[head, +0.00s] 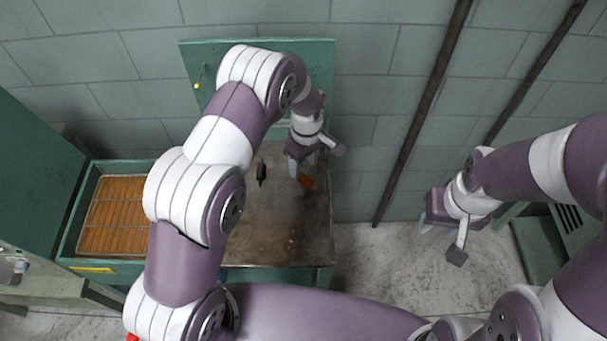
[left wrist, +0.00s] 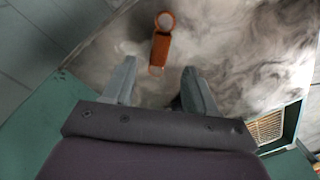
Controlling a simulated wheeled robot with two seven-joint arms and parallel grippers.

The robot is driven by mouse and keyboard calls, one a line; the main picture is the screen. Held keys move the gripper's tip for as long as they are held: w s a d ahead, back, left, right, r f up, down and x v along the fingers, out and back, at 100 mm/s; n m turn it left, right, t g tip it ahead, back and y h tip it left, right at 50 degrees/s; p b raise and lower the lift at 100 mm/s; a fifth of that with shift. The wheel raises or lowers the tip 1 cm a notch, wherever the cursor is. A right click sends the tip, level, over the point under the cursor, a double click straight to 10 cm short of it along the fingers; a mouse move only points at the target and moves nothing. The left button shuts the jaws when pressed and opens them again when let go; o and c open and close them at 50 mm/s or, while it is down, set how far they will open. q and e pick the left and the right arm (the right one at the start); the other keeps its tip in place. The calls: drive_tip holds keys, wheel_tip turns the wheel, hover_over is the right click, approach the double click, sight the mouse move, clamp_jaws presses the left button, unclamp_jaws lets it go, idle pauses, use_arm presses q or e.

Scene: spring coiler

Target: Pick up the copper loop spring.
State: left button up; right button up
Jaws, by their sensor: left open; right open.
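The copper loop spring (left wrist: 161,46) lies on the worn table top, an orange-brown body with a round loop at one end. In the left wrist view it is just beyond and between the fingers of my left gripper (left wrist: 158,88), which is open and empty. In the head view the spring (head: 307,182) shows partly beside my left gripper (head: 303,168), which hangs over the right part of the table. I cannot tell the height gap between them. My right gripper (head: 440,235) is open and empty, over the floor to the right of the table.
The table (head: 290,230) has a green back panel (head: 325,75) against a block wall. A small black object (head: 261,172) stands left of the spring. A green bin with an orange grid (head: 115,215) is at the left. Dark pipes (head: 410,140) run along the wall.

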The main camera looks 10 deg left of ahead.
sight(305, 176)
use_arm(q)
drive_tip(key=f, duration=0.1)
drive_tip(key=f+p, duration=0.1)
drive_tip(key=f, duration=0.2)
drive_tip(key=shift+s+d+p, duration=0.2)
drive_tip(key=shift+s+p, duration=0.15)
drive_tip(key=shift+p, duration=0.05)
drive_tip(key=shift+f, duration=0.25)
drive_tip(key=shift+w+f, duration=0.15)
drive_tip(key=shift+f, duration=0.05)
clamp_jaws()
drive_tip(key=shift+r, duration=0.1)
